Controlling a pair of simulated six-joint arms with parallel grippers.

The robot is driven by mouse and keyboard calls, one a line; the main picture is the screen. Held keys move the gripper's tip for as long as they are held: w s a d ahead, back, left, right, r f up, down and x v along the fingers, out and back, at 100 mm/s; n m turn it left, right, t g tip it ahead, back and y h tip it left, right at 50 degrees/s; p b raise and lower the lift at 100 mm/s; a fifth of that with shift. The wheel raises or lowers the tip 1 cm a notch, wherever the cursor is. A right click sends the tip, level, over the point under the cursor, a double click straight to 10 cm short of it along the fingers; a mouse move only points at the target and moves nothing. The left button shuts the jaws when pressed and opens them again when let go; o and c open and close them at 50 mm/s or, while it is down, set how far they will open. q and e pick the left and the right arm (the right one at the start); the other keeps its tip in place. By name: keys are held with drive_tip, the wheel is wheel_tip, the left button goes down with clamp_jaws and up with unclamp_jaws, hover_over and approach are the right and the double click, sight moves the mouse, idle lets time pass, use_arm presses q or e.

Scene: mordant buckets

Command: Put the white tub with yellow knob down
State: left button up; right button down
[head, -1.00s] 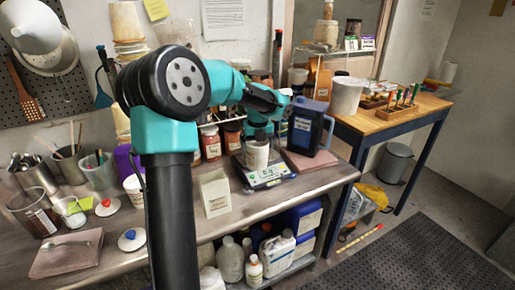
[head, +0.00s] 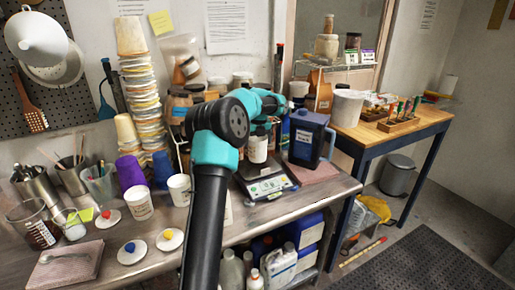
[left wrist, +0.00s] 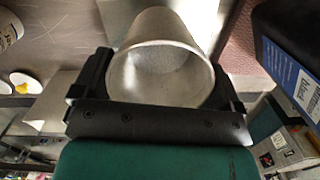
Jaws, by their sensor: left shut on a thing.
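My left gripper (head: 260,130) is shut on a white tub (head: 258,150) with a pale label, at the back of the black-topped scale (head: 265,186). The tub is upright and looks raised a little above the scale's pan, but the gap is hard to judge. In the left wrist view the tub (left wrist: 160,65) sits between the two black fingers, its open mouth towards the camera. No knob shows on it. A white lid with a yellow-orange knob (head: 170,240) lies on the bench at the front left. My right gripper is not in view.
A dark blue jug (head: 306,137) stands close right of the scale, on or beside a reddish mat (head: 315,172). Jars crowd the back of the bench. Lids with a blue knob (head: 131,251) and a red knob (head: 108,218) lie at the left, near white cups (head: 138,203).

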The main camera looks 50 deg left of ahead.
use_arm(q)
drive_tip(key=shift+a, duration=0.1)
drive_tip(key=shift+f, duration=1.75)
drive_tip(key=shift+f, duration=0.1)
drive_tip(key=o, duration=0.8)
drive_tip(key=shift+c, duration=0.2)
wheel_tip(320, 180, up, 12)
drive_tip(key=d, duration=0.1)
drive_tip(key=shift+s+d, duration=0.15)
drive_tip(key=shift+s, duration=0.1)
